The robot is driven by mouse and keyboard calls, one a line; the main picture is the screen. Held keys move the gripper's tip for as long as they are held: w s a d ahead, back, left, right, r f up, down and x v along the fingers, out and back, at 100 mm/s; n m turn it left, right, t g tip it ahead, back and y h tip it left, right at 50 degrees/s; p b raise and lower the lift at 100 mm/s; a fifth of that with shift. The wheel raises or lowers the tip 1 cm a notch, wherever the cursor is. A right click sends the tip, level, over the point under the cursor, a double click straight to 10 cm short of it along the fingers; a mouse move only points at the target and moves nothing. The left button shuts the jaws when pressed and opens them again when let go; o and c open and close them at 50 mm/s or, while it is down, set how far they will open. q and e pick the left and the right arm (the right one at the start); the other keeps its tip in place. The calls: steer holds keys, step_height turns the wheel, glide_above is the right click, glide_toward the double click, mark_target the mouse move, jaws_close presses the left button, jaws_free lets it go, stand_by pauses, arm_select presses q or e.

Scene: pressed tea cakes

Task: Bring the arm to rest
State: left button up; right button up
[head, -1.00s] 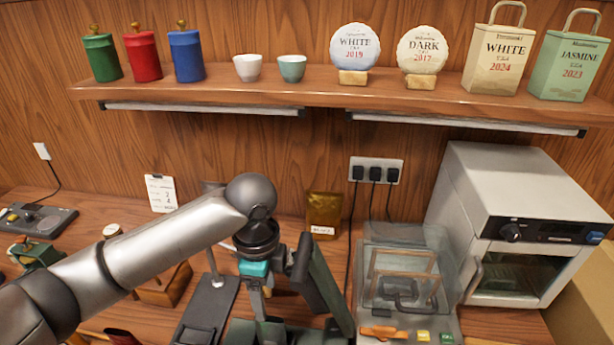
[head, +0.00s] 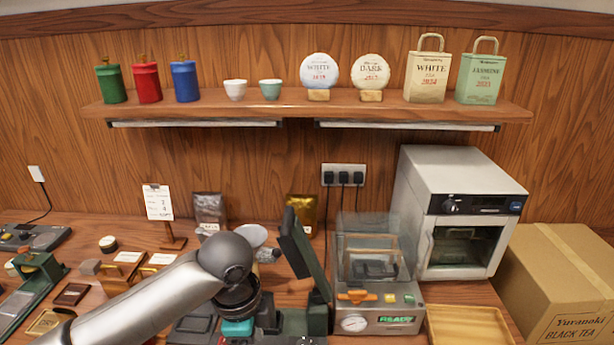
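My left arm (head: 150,305) comes in from the lower left and reaches to the middle of the bottom edge. Its dark wrist joint (head: 225,258) is above the counter, with a teal-banded end (head: 238,328) pointing down. The fingers of my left gripper are not visible at the bottom edge, so I cannot tell whether they hold anything. A dark green press with a raised plate (head: 298,243) stands just right of the wrist. My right arm and gripper are not in view.
A clear-lidded machine (head: 372,258) reading READY stands right of the press. A grey oven (head: 458,215), a wooden tray (head: 470,325) and a cardboard box (head: 560,285) are further right. A card stand (head: 160,205) and small items crowd the left. The shelf (head: 310,108) holds tins, cups, cakes and bags.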

arm_select(q)
steer(key=s+d+f+n+t+h, duration=0.2)
steer(key=s+d+f+n+h, duration=0.15)
steer(key=s+d+n, duration=0.2)
steer(key=s+a+f+n+t+y, duration=0.1)
steer(key=s+a+f+n+y, duration=0.25)
steer(key=s+a+n, duration=0.75)
step_height(320, 180, down, 27)
steer(key=a+g+b, duration=0.1)
steer(key=a+b, duration=0.1)
steer(key=b, duration=0.5)
steer(key=s+a+f+b, duration=0.1)
steer(key=s+f+b, duration=0.3)
steer(key=s+f, duration=0.4)
steer(key=s+a+f+m+g+b, duration=0.1)
steer(key=s+f+b, duration=0.2)
steer(key=s+f, duration=0.5)
step_height(320, 180, down, 7)
steer(key=shift+s+a+y+b, duration=0.2)
steer(key=shift+y+b, duration=0.2)
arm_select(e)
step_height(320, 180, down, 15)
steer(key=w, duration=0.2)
